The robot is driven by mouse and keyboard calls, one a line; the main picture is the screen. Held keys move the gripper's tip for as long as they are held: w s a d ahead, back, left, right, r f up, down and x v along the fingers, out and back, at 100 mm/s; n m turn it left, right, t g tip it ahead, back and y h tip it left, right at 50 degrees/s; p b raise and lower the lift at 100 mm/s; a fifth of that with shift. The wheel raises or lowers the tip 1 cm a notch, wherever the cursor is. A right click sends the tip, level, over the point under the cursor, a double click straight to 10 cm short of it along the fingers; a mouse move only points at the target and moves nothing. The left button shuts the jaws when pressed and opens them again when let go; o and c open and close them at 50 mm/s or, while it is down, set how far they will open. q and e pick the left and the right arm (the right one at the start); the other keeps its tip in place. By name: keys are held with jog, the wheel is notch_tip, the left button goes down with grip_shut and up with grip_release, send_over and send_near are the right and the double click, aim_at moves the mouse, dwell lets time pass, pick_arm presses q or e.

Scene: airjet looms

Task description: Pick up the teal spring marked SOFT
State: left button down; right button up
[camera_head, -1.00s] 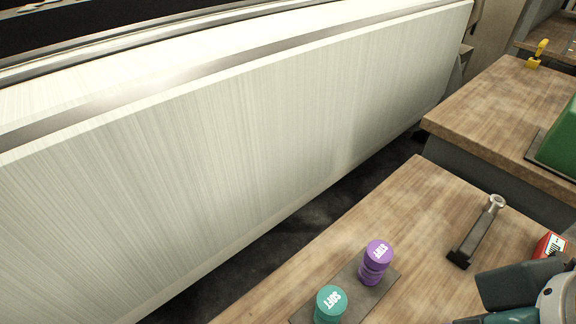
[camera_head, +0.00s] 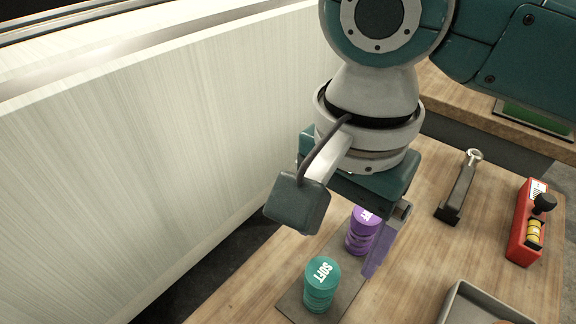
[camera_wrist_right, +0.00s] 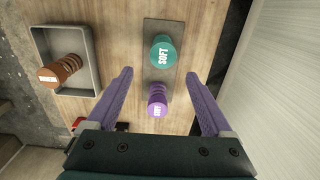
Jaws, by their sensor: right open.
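The teal spring (camera_head: 320,284) marked SOFT stands upright on a dark grey plate (camera_head: 291,304) on the wooden bench. It also shows in the right wrist view (camera_wrist_right: 163,52), upper middle. A purple spring (camera_head: 361,232) stands beside it on the same plate, partly hidden by my right gripper in the head view. My right gripper (camera_wrist_right: 160,77) is open and empty, pointing down. In the wrist view its purple fingers lie left and right of the purple spring, with the teal spring beyond the fingertips. My left gripper is not in view.
A grey tray (camera_wrist_right: 40,45) holds a copper-brown spring (camera_wrist_right: 60,70). A dark bar with a metal end (camera_head: 458,188) and a red box with a black knob (camera_head: 525,222) lie on the bench's right. A tall pale panel (camera_head: 150,160) borders the bench on the left.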

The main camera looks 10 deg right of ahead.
aim_at(323, 272)
notch_tip(323, 272, down, 4)
jog(key=shift+r+b, duration=0.15)
jog(key=shift+b, duration=0.2)
jog(key=f, duration=0.1)
jog(key=f+b, duration=0.1)
jog(key=f, duration=0.1)
jog(key=a+f, duration=0.1)
jog(key=shift+s+a+f, duration=0.1)
jog(key=shift+s+f, duration=0.15)
jog(key=shift+f, duration=0.35)
jog(key=c, duration=0.6)
grip_shut()
